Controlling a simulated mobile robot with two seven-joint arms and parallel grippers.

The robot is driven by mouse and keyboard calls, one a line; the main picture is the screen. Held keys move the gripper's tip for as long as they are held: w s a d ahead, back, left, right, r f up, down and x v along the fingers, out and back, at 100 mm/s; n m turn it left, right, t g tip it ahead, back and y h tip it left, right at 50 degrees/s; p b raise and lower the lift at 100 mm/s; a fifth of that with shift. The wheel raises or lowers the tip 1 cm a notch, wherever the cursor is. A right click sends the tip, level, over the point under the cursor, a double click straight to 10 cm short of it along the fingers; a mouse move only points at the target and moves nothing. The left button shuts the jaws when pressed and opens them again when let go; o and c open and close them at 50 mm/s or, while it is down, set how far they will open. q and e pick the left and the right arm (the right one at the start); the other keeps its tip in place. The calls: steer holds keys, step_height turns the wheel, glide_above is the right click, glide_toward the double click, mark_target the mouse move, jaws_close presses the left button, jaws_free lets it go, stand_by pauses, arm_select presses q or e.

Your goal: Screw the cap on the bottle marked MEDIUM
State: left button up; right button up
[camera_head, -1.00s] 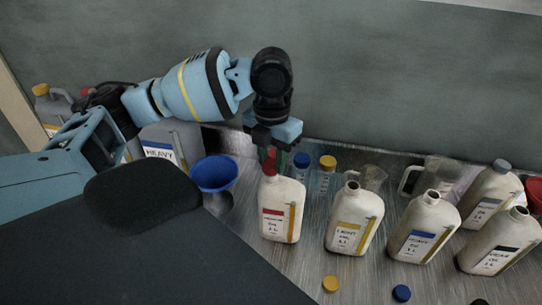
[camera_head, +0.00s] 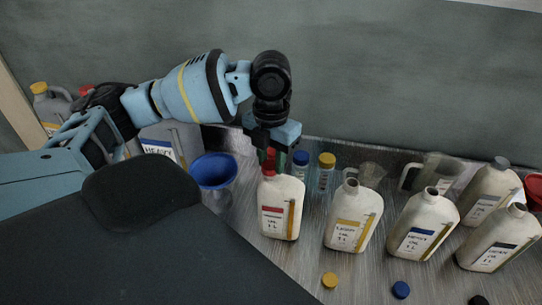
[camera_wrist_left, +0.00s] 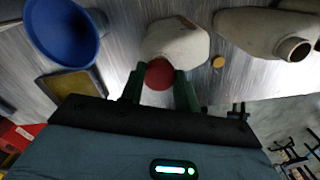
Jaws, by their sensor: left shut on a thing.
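The bottle with the red label (camera_head: 281,208), its print too small to read surely, stands upright at the left end of the front bottles. A red cap (camera_head: 268,172) is at the top of its neck; I cannot tell how far it is screwed down. My left gripper (camera_head: 272,158) is above the bottle, pointing down, its fingers shut on the red cap. In the left wrist view the red cap (camera_wrist_left: 159,74) sits between the two green fingers, with the pale bottle (camera_wrist_left: 177,42) right behind it. My right gripper is not in view.
Uncapped bottles with yellow (camera_head: 353,215) and blue (camera_head: 423,223) labels stand to the right. A blue funnel (camera_head: 214,171) is at left. Blue-capped (camera_head: 300,158) and yellow-capped (camera_head: 327,160) containers stand close behind. Loose yellow (camera_head: 330,280) and blue (camera_head: 401,290) caps lie in front.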

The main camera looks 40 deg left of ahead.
arm_select(q)
steer(key=shift+f, duration=0.4)
stand_by(0.5)
steer(key=o, duration=1)
step_height(320, 180, up, 8)
steer(key=shift+f, duration=0.1)
